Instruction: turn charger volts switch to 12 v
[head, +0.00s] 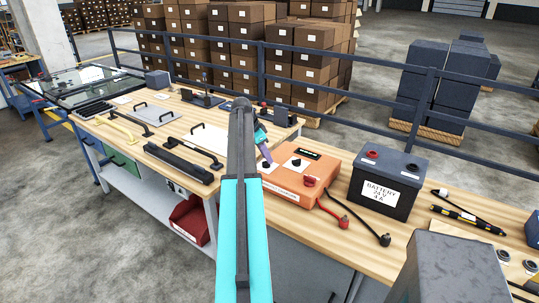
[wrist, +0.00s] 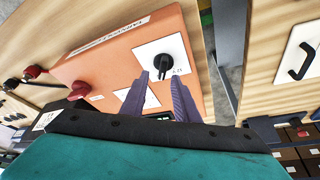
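The orange charger (head: 335,168) sits on the workbench and also fills the middle of the wrist view (wrist: 112,66). A black rotary switch (wrist: 172,44) stands on a white plate near the charger's end; its small markings are not readable. In the head view this switch (head: 266,164) is close below my gripper (head: 264,157). My gripper's purple fingers (wrist: 161,78) are apart, with the tips close to the switch's lower part and nothing clearly held. Contact cannot be told. A second black knob (head: 296,162) on a white plate is largely hidden by a finger in the wrist view.
A dark battery (head: 395,165) stands right of the charger. Red (head: 334,218) and black (head: 362,222) clamp leads lie in front. A red knob (head: 309,181) is on the charger. Handled plates (head: 152,113) lie on the bench at left. A blue rail (head: 345,112) runs behind.

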